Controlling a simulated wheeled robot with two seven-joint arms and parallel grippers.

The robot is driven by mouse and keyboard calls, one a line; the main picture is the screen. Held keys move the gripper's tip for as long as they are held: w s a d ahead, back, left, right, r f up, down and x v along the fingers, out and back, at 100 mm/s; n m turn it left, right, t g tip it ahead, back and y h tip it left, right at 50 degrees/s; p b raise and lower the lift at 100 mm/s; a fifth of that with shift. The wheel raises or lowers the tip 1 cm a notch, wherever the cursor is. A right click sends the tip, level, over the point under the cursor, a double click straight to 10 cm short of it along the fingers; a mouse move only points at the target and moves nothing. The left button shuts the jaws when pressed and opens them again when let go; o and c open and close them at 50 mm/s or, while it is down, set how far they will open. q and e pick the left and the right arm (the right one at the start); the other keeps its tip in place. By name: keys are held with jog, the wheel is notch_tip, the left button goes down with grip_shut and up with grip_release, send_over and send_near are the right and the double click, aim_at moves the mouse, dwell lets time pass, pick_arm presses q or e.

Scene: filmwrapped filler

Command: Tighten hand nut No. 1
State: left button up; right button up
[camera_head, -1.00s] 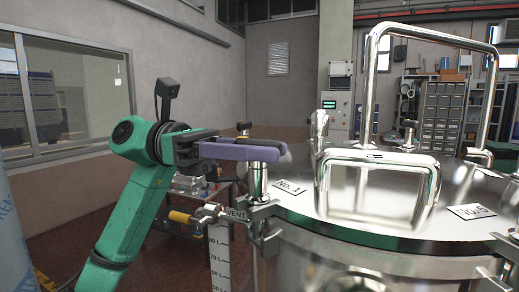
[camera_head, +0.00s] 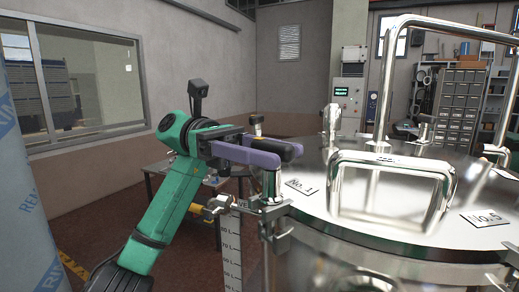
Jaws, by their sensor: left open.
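Hand nut No. 1 (camera_head: 271,187) is a shiny metal nut on a clamp at the left rim of the steel vessel lid (camera_head: 318,208), beside the label "No. 1" (camera_head: 301,187). My left gripper (camera_head: 289,156), with purple fingers on a green arm, is open and lies level over the nut. The fingers point right and cover the nut's top, so I cannot tell whether they are around it or above it. My right gripper is not in view.
A low steel handle (camera_head: 388,163) and a tall tubular frame (camera_head: 383,95) rise from the lid. Other clamps sit along the rim, and a label "No. 5" (camera_head: 485,219) lies at the right. A valve with a yellow grip (camera_head: 196,209) is below my left arm.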

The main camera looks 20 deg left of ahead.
pick_arm(q)
jog(key=shift+w+a+f, duration=0.1)
jog(key=shift+w+a, duration=0.1)
jog(key=shift+a, duration=0.25)
jog(key=b+v, duration=0.1)
jog(key=v, duration=1)
jog(key=shift+s, duration=0.1)
